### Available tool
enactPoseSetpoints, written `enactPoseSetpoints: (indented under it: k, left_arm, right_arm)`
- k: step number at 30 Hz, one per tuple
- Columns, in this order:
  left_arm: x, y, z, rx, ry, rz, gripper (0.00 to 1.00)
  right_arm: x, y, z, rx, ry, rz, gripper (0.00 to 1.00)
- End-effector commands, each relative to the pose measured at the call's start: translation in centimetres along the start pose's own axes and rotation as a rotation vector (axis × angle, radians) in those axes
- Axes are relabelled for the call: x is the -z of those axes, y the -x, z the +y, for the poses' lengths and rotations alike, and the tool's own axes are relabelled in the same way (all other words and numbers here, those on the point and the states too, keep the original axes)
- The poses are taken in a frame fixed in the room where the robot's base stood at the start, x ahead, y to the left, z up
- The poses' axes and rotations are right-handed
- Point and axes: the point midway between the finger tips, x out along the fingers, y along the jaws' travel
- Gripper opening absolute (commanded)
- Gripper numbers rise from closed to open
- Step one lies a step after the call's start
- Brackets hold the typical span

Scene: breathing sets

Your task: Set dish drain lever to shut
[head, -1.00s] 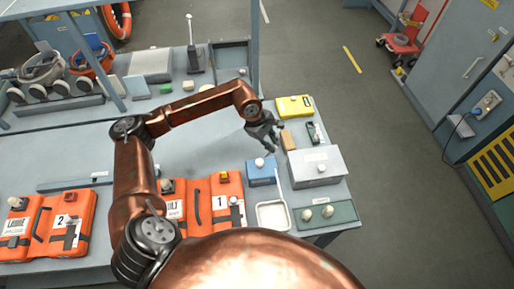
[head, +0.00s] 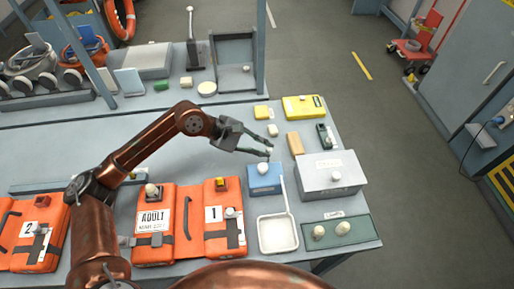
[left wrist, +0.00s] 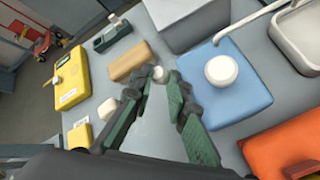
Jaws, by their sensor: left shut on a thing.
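The dish is a white, shallow square tray (head: 278,235) near the front right of the table. A thin white lever-like rod (head: 284,192) rises from its far side beside a blue box; the rod also shows in the left wrist view (left wrist: 240,28). My left gripper (head: 268,152) is just beyond the blue box (head: 265,178), apart from the rod. Its fingers are shut on a small white knob (left wrist: 158,73) at their tips; whether it is attached to anything is unclear. My right gripper is out of view.
Orange packs (head: 155,235) lie left. A tan block (head: 295,143), yellow case (head: 304,106) and small pale block (head: 272,130) lie beyond.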

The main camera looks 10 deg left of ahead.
Motion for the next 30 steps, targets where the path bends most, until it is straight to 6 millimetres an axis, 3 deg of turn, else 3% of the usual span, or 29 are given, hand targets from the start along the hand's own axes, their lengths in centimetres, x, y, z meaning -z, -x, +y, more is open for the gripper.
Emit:
enactPoseSetpoints:
  k: [12,13,20,30]
  left_arm:
    - [-0.13,-0.08,-0.05,-0.003,0.002,-0.008,0.0]
    - [-0.13,-0.08,-0.05,-0.003,0.002,-0.008,0.15]
    - [-0.1,-0.06,-0.05,-0.003,0.001,-0.007,0.31]
    - [-0.04,0.3,-0.02,-0.003,0.001,-0.006,0.32]
  right_arm:
    - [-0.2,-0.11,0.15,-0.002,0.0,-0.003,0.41]
    - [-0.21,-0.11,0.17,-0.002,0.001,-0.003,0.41]
    - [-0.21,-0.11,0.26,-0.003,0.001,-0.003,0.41]
    - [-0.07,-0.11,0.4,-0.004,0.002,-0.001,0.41]
